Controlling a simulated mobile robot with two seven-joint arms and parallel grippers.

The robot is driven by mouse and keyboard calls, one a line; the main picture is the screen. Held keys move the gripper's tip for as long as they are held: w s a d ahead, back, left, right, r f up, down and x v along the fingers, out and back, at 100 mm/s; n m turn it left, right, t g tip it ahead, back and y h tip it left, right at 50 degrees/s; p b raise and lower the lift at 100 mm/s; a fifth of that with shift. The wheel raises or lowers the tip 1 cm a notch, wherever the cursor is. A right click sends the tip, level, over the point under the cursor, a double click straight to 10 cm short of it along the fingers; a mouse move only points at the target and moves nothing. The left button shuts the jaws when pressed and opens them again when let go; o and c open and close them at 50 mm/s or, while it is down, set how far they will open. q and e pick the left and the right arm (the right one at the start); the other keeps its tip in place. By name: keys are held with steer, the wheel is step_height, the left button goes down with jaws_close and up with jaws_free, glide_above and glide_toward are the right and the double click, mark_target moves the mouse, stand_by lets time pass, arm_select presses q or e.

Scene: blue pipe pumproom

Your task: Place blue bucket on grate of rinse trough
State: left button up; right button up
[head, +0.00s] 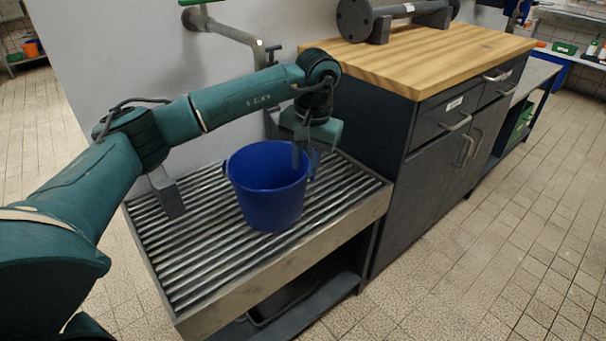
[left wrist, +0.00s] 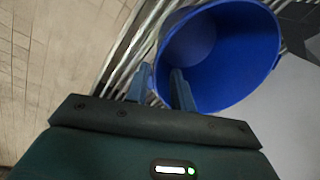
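The blue bucket (head: 268,190) stands upright on the slatted metal grate (head: 195,245) of the rinse trough (head: 290,262). My left gripper (head: 305,162) is at the bucket's right rim, pointing down. In the left wrist view, the bucket (left wrist: 222,55) has one finger inside its wall and one outside. The left gripper (left wrist: 160,88) shows a clear gap between its fingers, wider than the thin wall, so it is open around the rim. My right gripper is in neither view.
A dark cabinet (head: 425,160) with a wooden top (head: 430,55) stands right beside the trough. A pipe (head: 225,30) and a wall bracket (head: 165,190) are behind the grate. A dark tray (head: 285,303) lies on the shelf below. Tiled floor (head: 480,255) is clear at the right.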

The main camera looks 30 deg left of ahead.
arm_select(q)
step_height(320, 180, up, 5)
steer(key=s+d+f+n+g+h, duration=0.1)
steer(key=s+d+f+h, duration=0.35)
steer(key=d, duration=0.55)
steer(key=s+d+f+n+g+h, duration=0.2)
steer(key=s+d+f+h, duration=0.25)
steer(key=d, duration=0.45)
steer(key=s+d+r+n+h, duration=0.7)
steer(key=s+d+n+h, duration=0.3)
steer(key=d+n+h, duration=0.3)
steer(key=w+a+n+t+y, duration=0.1)
steer(key=a+n+t+y, duration=0.3)
steer(key=n+t, duration=0.95)
steer(key=w+a+n+t+y, duration=0.2)
steer(key=a+n+t, duration=0.4)
steer(key=n, duration=1.4)
steer(key=s+a+f+n+g+y, duration=0.1)
steer(key=s+a+f+n+y, duration=0.1)
steer(key=n, duration=0.6)
steer(key=s+a+f+n+y, duration=0.3)
steer(key=a+f+n+y, duration=0.2)
steer(key=f+n+y, duration=0.2)
steer(key=shift+s+f+n+g+p, duration=0.15)
steer(key=shift+f+n+g+p, duration=0.2)
steer(key=shift+f+n, duration=0.4)
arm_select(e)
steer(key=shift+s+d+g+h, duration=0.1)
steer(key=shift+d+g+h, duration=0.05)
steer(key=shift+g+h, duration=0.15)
